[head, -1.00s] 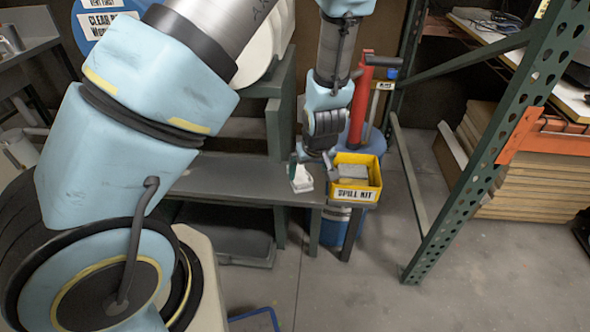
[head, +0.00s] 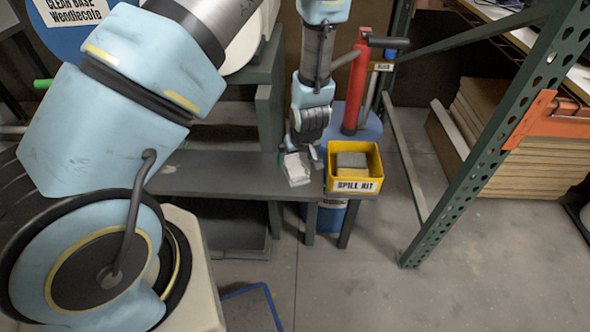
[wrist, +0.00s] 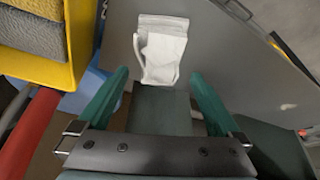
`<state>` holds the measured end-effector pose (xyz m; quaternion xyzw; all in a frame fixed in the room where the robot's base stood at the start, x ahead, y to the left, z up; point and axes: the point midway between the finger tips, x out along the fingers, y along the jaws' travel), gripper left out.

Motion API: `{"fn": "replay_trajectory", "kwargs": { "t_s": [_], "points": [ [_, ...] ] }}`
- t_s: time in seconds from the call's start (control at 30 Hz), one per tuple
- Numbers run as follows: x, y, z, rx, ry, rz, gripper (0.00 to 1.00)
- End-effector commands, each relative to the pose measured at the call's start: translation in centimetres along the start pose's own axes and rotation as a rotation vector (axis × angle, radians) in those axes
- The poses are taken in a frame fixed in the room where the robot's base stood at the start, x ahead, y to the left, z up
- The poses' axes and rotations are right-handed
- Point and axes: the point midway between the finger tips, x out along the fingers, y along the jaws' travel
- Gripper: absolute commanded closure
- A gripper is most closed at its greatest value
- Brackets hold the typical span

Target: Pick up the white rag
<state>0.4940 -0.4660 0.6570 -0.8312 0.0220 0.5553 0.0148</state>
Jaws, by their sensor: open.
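The white rag (head: 298,169) lies folded on the grey bench, just left of the yellow spill kit bin. It also shows in the wrist view (wrist: 162,48), lying flat ahead of the fingertips. The rag's near edge shows between the fingertips, and nothing is held. Whether the fingers touch the bench I cannot tell.
The yellow bin (head: 354,185) labelled SPILL KIT holds grey and yellow pads and stands close right of the rag. A red pump (head: 357,90) stands behind it. A green rack post (head: 480,150) stands to the right.

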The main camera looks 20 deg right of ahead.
Motion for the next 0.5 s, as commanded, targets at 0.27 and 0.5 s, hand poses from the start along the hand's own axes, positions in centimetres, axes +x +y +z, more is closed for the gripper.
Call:
{"fn": "replay_trajectory", "kwargs": {
  "t_s": [0.27, 0.5],
  "points": [
    [3.8, 0.0, 0.0, -0.002, 0.0, -0.001, 0.0],
    [4.5, 0.1, 0.0, -0.001, 0.0, 0.0, 0.0]
  ]
}}
